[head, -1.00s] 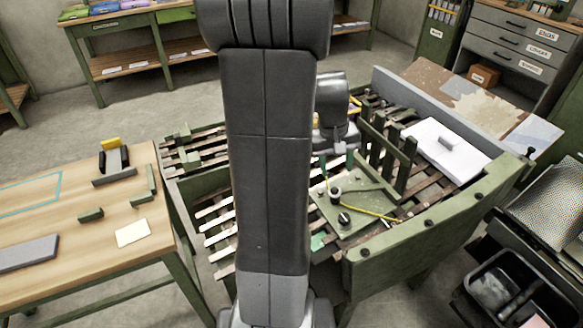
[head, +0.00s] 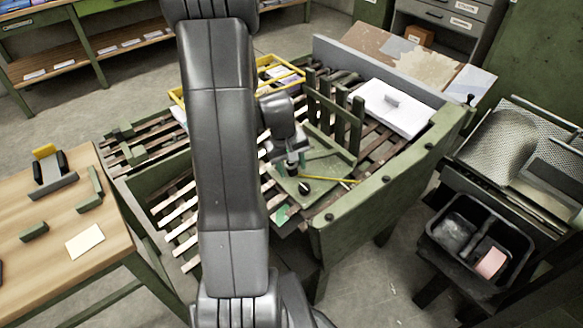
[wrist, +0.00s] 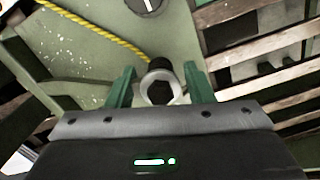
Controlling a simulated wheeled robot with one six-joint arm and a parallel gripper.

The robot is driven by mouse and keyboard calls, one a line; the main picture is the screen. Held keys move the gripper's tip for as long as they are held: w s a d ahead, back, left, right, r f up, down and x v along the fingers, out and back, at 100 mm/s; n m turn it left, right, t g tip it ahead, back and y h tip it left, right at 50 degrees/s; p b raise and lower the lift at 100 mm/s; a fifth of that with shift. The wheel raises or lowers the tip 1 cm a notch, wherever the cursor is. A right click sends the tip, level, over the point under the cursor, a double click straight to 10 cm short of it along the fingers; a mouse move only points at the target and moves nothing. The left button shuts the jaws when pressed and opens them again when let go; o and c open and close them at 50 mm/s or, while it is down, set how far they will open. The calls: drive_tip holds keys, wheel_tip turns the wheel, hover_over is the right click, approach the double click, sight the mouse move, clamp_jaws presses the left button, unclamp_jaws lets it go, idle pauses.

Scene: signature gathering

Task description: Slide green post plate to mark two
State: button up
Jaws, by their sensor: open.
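The green post plate (head: 325,167) lies on the slatted bench (head: 182,215), with upright green posts (head: 335,115) at its back. It also shows in the wrist view (wrist: 190,40). A dark knob (head: 304,187) sits on its front part. A short round post (wrist: 160,80) with a pale ring end stands between the green fingers of my gripper (wrist: 160,70). The fingers are open, one on each side of it; I cannot tell whether either touches. In the head view my gripper (head: 291,165) is low over the plate. I cannot make out mark two.
A yellow cord (head: 335,180) runs across the plate. A white block (head: 397,104) lies to the right on the bench. The bench's green front rail (head: 375,205) is close by. A yellow-framed tray (head: 275,72) is behind. A wooden table (head: 55,230) stands at left.

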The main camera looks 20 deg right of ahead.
sight(329, 141)
drive_tip(key=shift+f, duration=0.25)
clamp_jaws()
drive_tip(key=shift+w+d+r, duration=0.15)
drive_tip(key=shift+d+r, duration=0.05)
drive_tip(key=shift+d, duration=0.15)
drive_tip(key=w+d+p, duration=0.1)
drive_tip(key=d, duration=0.3)
drive_tip(key=w+d+r+p, duration=0.1)
drive_tip(key=w+d+p, duration=0.1)
drive_tip(key=d, duration=0.2)
drive_tip(key=w+d+r+p, duration=0.1)
drive_tip(key=d, duration=0.3)
drive_tip(key=shift+w+d+r, duration=0.15)
drive_tip(key=shift+d, duration=0.05)
drive_tip(key=shift+w+d+r, duration=0.1)
drive_tip(key=shift+w+d, duration=0.05)
